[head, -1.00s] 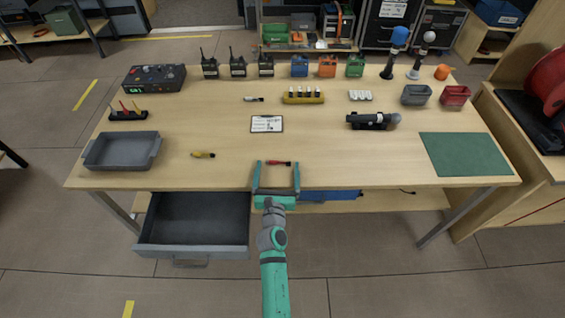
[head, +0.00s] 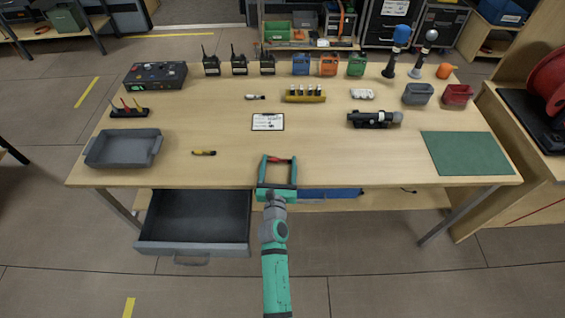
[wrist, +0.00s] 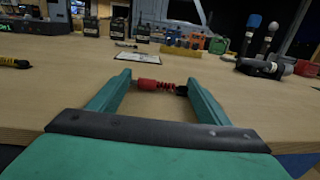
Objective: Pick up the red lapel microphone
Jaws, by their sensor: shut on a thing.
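The red lapel microphone (head: 279,159) lies crosswise between the fingertips of my gripper (head: 279,161), near the front edge of the table. In the wrist view the red microphone (wrist: 156,86) has a ribbed right part and a black right end. The teal fingers of my gripper (wrist: 156,86) are shut on it, one at each end. I cannot tell whether it is still touching the tabletop.
A yellow-and-black microphone (head: 204,153) lies to the left, near a grey tray (head: 122,161). A clipboard (head: 268,122) lies behind my gripper. A grey drawer (head: 193,246) stands open under the table. A green mat (head: 465,154) lies at right.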

